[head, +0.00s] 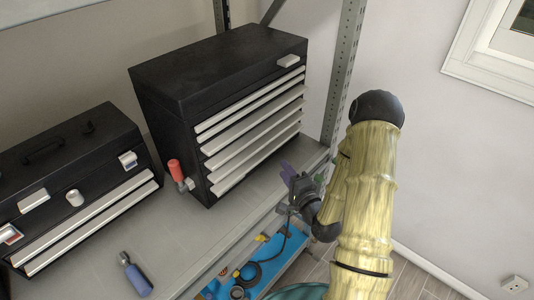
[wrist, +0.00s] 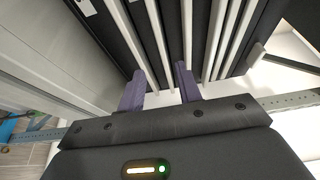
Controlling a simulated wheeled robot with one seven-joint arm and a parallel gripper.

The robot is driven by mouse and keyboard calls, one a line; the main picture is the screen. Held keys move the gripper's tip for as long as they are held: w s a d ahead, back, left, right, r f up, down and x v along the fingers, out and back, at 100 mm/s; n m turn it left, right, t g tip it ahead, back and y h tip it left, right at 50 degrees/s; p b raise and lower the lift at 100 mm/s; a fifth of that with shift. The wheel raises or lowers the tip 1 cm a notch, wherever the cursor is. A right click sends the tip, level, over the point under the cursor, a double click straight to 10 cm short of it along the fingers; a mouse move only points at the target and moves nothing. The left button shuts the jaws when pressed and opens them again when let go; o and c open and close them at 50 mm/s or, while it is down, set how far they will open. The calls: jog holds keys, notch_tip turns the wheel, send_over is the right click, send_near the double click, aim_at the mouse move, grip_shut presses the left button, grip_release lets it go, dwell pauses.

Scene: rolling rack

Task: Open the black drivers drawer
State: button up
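A black tool chest (head: 170,83) stands on the shelf in the head view, with several drawers that have long pale handle strips (head: 254,128). The drawers look shut. I cannot read any label that marks the drivers drawer. My gripper (head: 288,172) is in front of the chest's lower right side. In the wrist view my gripper (wrist: 160,88) has its two purple fingers apart with nothing held. Pale drawer strips (wrist: 217,45) run beyond the fingertips, and one strip lies between the fingers in the picture. I cannot tell whether the fingers touch any strip.
A smaller black toolbox (head: 80,150) with pale drawers stands at left. A red-handled tool (head: 175,171) is beside the chest, and a blue-handled tool (head: 136,278) lies on the shelf (head: 190,240). A blue tray (head: 270,268) is below. A metal rack post (head: 343,70) rises at right.

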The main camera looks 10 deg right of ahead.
aim_at(266, 145)
jog(key=shift+w+a+f+b, duration=0.25)
jog(key=shift+w+b, duration=0.2)
jog(key=shift+b, duration=2.75)
jog(key=x, duration=0.3)
jog(key=p+x, duration=0.1)
jog(key=x, duration=0.6)
jog(key=shift+w+r+p, duration=0.15)
jog(key=shift+r+p, duration=0.15)
jog(key=shift+r, duration=0.1)
jog(key=shift+w+a+f, duration=0.1)
jog(key=shift+w, duration=0.6)
grip_shut()
